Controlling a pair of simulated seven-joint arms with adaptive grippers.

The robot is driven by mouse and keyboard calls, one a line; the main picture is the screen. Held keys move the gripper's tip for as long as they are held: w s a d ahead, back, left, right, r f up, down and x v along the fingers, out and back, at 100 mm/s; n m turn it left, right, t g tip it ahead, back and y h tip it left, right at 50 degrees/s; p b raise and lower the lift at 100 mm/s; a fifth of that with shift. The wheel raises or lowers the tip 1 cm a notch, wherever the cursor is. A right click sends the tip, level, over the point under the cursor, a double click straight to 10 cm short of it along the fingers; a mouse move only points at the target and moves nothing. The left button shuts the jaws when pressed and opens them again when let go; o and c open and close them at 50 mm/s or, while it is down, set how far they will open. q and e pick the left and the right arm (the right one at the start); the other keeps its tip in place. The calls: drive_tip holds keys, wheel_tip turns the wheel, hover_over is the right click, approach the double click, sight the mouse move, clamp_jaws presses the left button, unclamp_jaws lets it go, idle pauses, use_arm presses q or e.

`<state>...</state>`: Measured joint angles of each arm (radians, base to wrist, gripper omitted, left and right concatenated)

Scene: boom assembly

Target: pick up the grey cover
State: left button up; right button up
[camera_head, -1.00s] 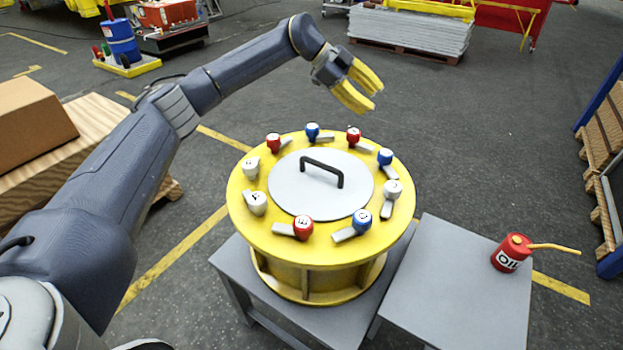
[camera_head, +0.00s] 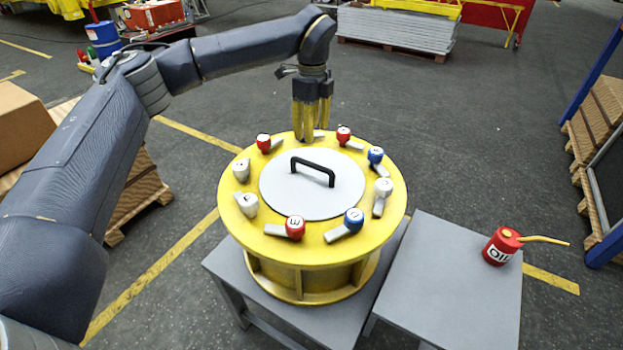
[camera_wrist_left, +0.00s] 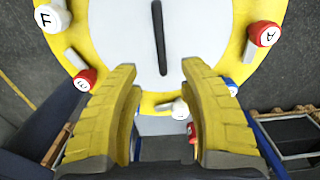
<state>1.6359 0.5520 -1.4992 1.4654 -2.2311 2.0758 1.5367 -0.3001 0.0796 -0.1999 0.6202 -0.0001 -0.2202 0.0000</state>
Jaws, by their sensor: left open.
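The grey cover (camera_head: 306,204) is a flat round disc with a black bar handle (camera_head: 312,171). It lies on top of the yellow drum (camera_head: 300,250), inside a ring of knobs. In the left wrist view the cover (camera_wrist_left: 122,38) fills the top middle, and its handle (camera_wrist_left: 159,38) runs up and down the picture. My left gripper (camera_head: 309,137) points straight down at the drum's far rim, beyond the handle. Its yellow fingers (camera_wrist_left: 161,68) are apart with nothing between them, and the handle is ahead of the gap. The right gripper is not in view.
Red, blue and white knobs (camera_head: 353,218) with grey levers ring the cover. The drum stands on a grey table (camera_head: 232,268). A second grey table (camera_head: 447,275) at the right holds a red oil can (camera_head: 500,246). Pallets and boxes stand left and right.

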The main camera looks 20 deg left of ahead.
sight(312, 165)
use_arm(q)
drive_tip(key=shift+f, duration=6.1)
drive_tip(key=shift+f, duration=0.25)
drive_tip(key=shift+c, duration=0.2)
clamp_jaws()
drive_tip(key=shift+w+r, duration=0.15)
drive_tip(key=shift+r, duration=0.1)
